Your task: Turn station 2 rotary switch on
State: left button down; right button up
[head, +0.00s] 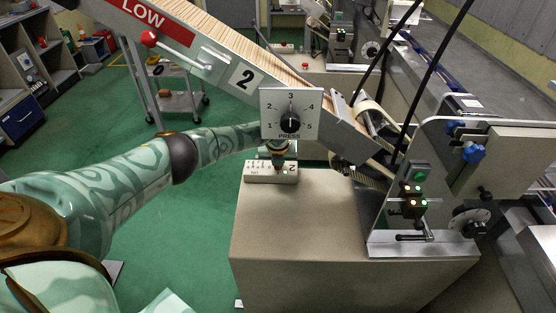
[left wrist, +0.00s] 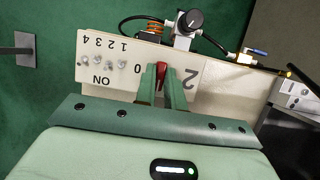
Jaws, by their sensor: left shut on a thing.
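The station 2 control box is a pale box (head: 262,177) on the left part of the beige cabinet top in the head view. In the left wrist view the box (left wrist: 119,54) is upside down, with a "2", a "0", "ON" and the numbers 1 to 4. Its red rotary switch (left wrist: 161,72) stands between the "0" and the "2". My left gripper (left wrist: 163,76) is shut on the red switch, one green finger on each side. In the head view the left gripper (head: 279,163) reaches down to the box, and the switch's setting cannot be told. My right gripper is not in view.
A PRESS dial panel (head: 290,113) stands just above my left gripper and hides part of my arm. The beige cabinet top (head: 320,210) is clear in front. A metal bracket with lit buttons (head: 420,171) stands at right.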

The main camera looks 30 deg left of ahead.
aim_at(278, 174)
pick_arm(q)
jog(key=c, duration=1.5)
grip_release()
jog(key=shift+r, duration=0.1)
jog(key=p+v, duration=0.4)
jog(key=v, duration=0.3)
jog(key=shift+r, duration=0.2)
